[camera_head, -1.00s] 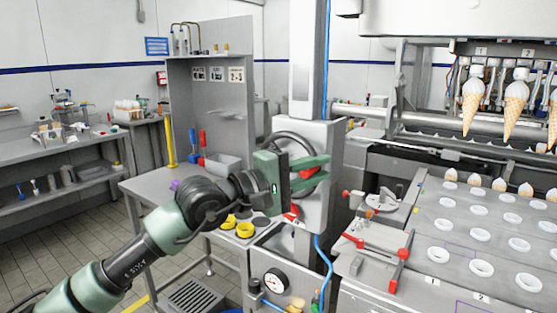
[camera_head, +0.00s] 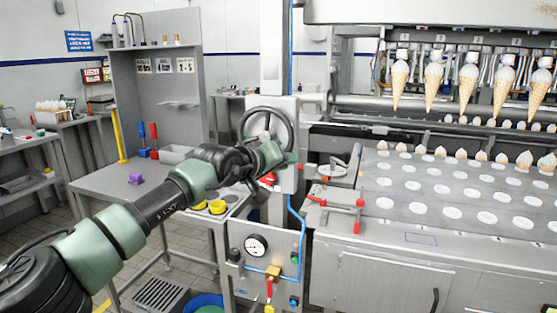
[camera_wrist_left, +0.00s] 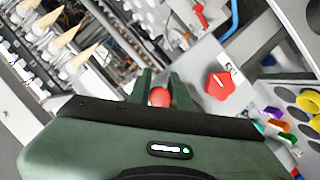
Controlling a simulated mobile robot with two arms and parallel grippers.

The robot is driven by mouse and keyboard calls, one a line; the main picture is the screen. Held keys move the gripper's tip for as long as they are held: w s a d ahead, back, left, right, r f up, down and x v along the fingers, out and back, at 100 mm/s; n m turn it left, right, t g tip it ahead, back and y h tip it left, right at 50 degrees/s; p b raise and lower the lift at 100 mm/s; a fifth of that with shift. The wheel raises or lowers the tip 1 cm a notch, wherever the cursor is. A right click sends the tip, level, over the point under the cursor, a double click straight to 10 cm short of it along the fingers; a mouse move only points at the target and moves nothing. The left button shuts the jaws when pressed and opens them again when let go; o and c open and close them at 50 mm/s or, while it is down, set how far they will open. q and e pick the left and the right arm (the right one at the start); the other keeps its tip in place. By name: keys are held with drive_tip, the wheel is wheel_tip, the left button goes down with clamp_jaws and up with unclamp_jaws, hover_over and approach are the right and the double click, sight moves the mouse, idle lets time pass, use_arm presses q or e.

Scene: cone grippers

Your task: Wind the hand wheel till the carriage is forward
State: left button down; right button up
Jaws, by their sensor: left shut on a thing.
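The hand wheel (camera_head: 290,125), a dark ring, is on the grey column in the middle of the head view. My left gripper (camera_head: 280,156) is at its lower right rim. In the left wrist view my left gripper (camera_wrist_left: 160,88) is shut on a red knob (camera_wrist_left: 160,97) between its green fingers. The wheel's rim cannot be made out in that view. The carriage with its row of cone grippers (camera_head: 434,52) is at the upper right and holds several cones pointing down. My right gripper is not in view.
A red star knob (camera_wrist_left: 220,84) is close beside the gripper. A perforated plate (camera_head: 430,190) with rows of white-rimmed holes lies below the cones. A red-handled clamp (camera_head: 359,215) is at its near left corner. A gauge panel (camera_head: 257,245) is below the wheel.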

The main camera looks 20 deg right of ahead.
use_arm(q)
drive_tip(key=shift+w+a+f+m+t+y, duration=0.2)
drive_tip(key=shift+w+a+f+m+y, duration=0.2)
drive_tip(key=shift+a+f+m+y, duration=0.25)
drive_tip(key=shift+w+a+f+m+t+y, duration=0.2)
drive_tip(key=shift+w+a+f+m+y, duration=0.2)
drive_tip(key=shift+m, duration=0.35)
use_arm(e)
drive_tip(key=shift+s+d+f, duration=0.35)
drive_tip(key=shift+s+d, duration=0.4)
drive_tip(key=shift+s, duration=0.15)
use_arm(q)
drive_tip(key=shift+f, duration=0.1)
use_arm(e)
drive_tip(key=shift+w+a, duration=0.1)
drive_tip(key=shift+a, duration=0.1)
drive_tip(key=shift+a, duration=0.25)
use_arm(q)
drive_tip(key=c, duration=1.3)
unclamp_jaws()
drive_tip(key=shift+w, duration=0.1)
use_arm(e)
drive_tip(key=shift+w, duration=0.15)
use_arm(q)
drive_tip(key=shift+r, duration=0.2)
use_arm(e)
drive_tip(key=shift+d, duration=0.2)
